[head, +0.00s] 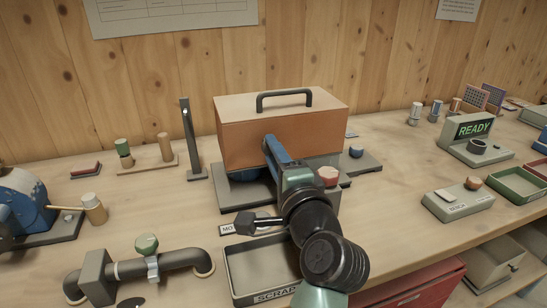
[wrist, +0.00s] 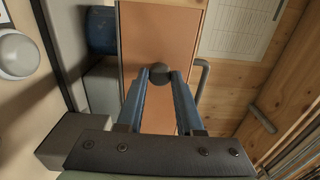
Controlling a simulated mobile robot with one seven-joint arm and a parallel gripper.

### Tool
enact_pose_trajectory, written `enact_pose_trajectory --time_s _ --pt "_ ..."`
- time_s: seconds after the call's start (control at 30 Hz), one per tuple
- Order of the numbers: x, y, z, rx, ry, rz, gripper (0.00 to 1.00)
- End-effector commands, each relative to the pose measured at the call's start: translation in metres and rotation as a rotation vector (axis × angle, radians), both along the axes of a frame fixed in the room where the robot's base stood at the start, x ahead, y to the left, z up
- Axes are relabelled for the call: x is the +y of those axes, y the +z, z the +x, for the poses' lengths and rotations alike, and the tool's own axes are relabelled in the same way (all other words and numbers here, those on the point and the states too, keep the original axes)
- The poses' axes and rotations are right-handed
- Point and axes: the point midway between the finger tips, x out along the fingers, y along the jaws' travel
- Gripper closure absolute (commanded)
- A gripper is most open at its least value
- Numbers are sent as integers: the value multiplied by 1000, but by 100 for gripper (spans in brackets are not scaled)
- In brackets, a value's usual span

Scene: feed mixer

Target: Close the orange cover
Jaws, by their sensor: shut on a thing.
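The orange cover (head: 240,142) is a box-like hood with a paler top and a dark bar handle (head: 284,97) on top. It stands over a machine on a dark base plate, and part of a blue body (head: 246,175) shows below its lower edge. My gripper (head: 268,142) reaches up to the cover's front face. In the wrist view, its blue fingers (wrist: 160,80) are shut on a dark round knob (wrist: 160,72) in front of the orange face (wrist: 145,35). The knob is hidden behind the fingers in the head view.
A red-topped button (head: 328,175) stands right of my arm. A scrap tray (head: 252,272) lies below it, with a pipe and green-handled valve (head: 147,243) to the left. A dark upright post (head: 190,140) stands left of the cover. A READY display (head: 473,130) is at right.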

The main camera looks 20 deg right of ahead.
Motion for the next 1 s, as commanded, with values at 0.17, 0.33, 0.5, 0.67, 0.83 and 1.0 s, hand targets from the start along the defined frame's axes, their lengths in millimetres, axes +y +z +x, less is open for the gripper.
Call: enact_pose_trajectory --time_s 0.17,0.33,0.5,0.67,0.83,1.0 --pt "0 -3 0 6 0 0 100" --pt "0 -4 0 9 1 0 63" --pt "0 -4 0 8 0 0 34" --pt "0 -3 0 6 0 0 34" --pt "0 -2 -2 5 0 0 34" --pt "-2 -3 -19 6 -1 -2 34"
